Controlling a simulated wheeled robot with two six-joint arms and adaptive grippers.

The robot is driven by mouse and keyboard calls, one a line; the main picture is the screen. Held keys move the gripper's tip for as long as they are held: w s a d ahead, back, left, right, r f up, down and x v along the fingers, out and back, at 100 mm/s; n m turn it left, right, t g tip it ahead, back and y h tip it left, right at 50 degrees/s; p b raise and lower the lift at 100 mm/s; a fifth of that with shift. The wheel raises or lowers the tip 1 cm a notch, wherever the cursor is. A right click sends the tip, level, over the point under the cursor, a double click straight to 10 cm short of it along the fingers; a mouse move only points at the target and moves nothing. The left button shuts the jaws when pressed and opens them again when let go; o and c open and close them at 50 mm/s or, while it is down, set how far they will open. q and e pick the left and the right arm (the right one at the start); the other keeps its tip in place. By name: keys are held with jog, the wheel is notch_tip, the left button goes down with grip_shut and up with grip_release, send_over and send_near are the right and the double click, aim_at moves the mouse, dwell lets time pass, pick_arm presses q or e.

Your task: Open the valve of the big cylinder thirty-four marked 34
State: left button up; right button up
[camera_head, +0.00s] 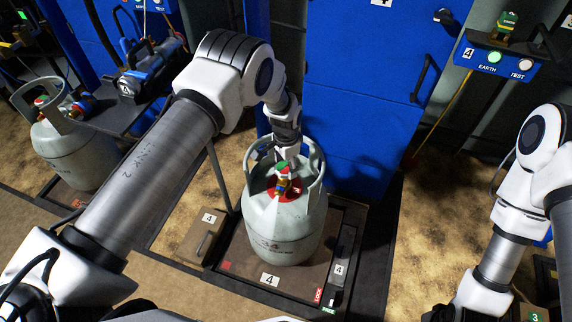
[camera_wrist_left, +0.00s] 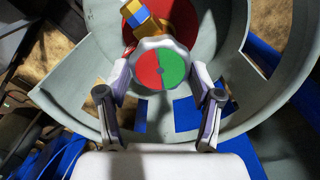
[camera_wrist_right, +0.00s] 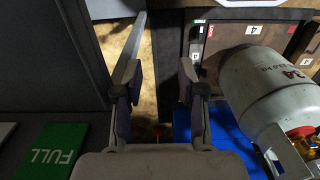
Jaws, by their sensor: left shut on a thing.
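The big grey cylinder (camera_head: 285,225) stands upright on the scale marked 4, with a faint, hard-to-read marking on its front. In the left wrist view the round valve knob (camera_wrist_left: 160,65) has a pale rim and a half-red, half-green top. My left gripper (camera_wrist_left: 161,84) reaches into the collar with its fingers on both sides of the knob, shut on it. My right gripper (camera_wrist_right: 160,82) is open and empty, away from the cylinder.
The scale platform (camera_head: 235,255) has a black frame. A blue cabinet (camera_head: 355,110) stands close behind the cylinder. Another grey cylinder (camera_head: 75,150) stands at the left. A box with EARTH and TEST buttons (camera_head: 500,62) is at the upper right. A green FULL sign (camera_wrist_right: 55,150) shows in the right wrist view.

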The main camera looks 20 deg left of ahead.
pick_arm(q)
jog(key=n+b, duration=0.1)
jog(key=n, duration=0.5)
jog(key=shift+a+f, duration=0.1)
jog(key=n+b, duration=0.1)
jog(key=n, duration=0.4)
jog(key=shift+a+n, duration=0.15)
jog(key=shift+n, duration=0.15)
jog(key=n+b, duration=0.1)
jog(key=n, duration=0.4)
jog(key=shift+a, duration=0.1)
jog(key=n+b, duration=0.1)
jog(key=n, duration=0.4)
jog(key=shift+s+n, duration=0.15)
jog(key=shift+n, duration=0.25)
jog(key=o, duration=1.1)
jog(key=shift+o, duration=0.2)
